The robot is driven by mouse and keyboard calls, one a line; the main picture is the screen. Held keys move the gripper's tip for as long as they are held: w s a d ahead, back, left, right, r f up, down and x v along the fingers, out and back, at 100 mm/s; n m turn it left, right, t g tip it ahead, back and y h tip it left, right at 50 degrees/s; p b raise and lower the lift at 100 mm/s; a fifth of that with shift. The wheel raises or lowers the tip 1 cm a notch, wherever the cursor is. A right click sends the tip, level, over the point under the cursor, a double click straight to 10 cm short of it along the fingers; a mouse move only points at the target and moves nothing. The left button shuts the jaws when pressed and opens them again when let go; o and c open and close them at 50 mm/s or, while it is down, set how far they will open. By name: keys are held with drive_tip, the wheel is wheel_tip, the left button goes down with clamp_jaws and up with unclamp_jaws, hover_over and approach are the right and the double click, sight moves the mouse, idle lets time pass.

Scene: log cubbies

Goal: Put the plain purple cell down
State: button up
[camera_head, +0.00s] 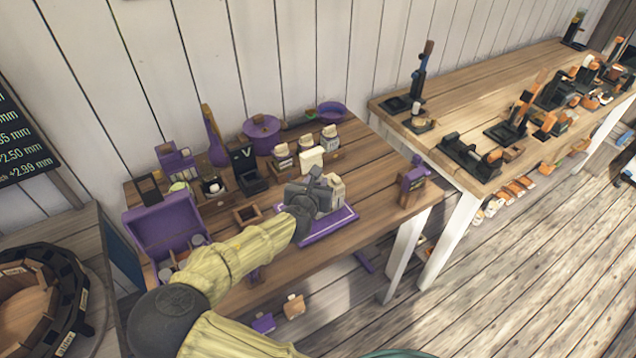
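My gripper (318,184) is a grey block at the end of my yellow-sleeved arm. It is over a purple mat with a pale outline (318,232) near the front of the near wooden table. A small grey and cream item (337,189) shows right beside the gripper, above or on the mat; I cannot tell whether the fingers touch it. The fingertips are too small and mixed with the item to show their opening. I cannot pick out a plain purple cell for certain; it may be hidden by the gripper.
Near table: open purple case (163,228), black holder marked V (248,172), purple pot (262,132), several cream-topped jars (308,158), small wooden frame (246,215), and purple upright device (413,180). A second table (480,95) with black and orange items stands right.

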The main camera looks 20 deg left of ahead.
drive_tip(key=shift+d, duration=0.25)
drive_tip(key=shift+f, duration=0.2)
drive_tip(key=o, duration=0.8)
drive_tip(key=shift+a, duration=0.1)
